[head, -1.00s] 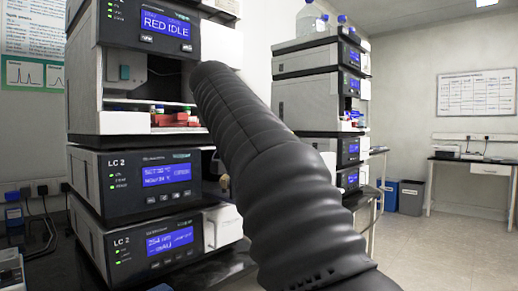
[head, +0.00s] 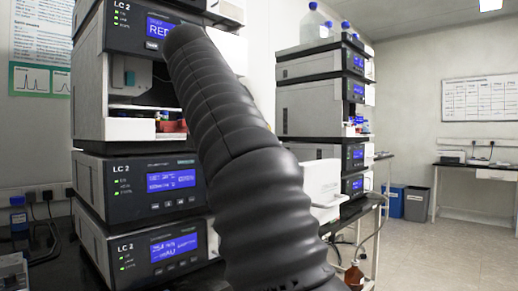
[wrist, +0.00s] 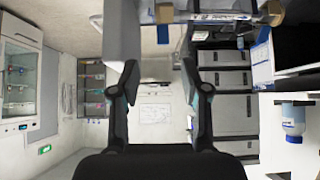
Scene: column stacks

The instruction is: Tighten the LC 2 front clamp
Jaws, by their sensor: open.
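The LC 2 stack (head: 130,172) stands at the left in the head view, with lit blue displays and an open bay holding coloured vials. I cannot make out the front clamp; my dark ribbed arm covers the right side of the stack. My gripper (wrist: 159,72) shows only in the wrist view. Its two dark fingers are apart, with nothing held between them. A grey-white block lies close to the left finger, and small tan parts (wrist: 164,13) show at the top edge, but I cannot tell what they are.
A second stack (head: 310,105) with bottles on top stands behind, to the right. Blue and grey bins (head: 403,201) and a side table (head: 470,172) are farther right, with open floor before them. The wrist view shows a blue-and-white bottle (wrist: 293,122) at right.

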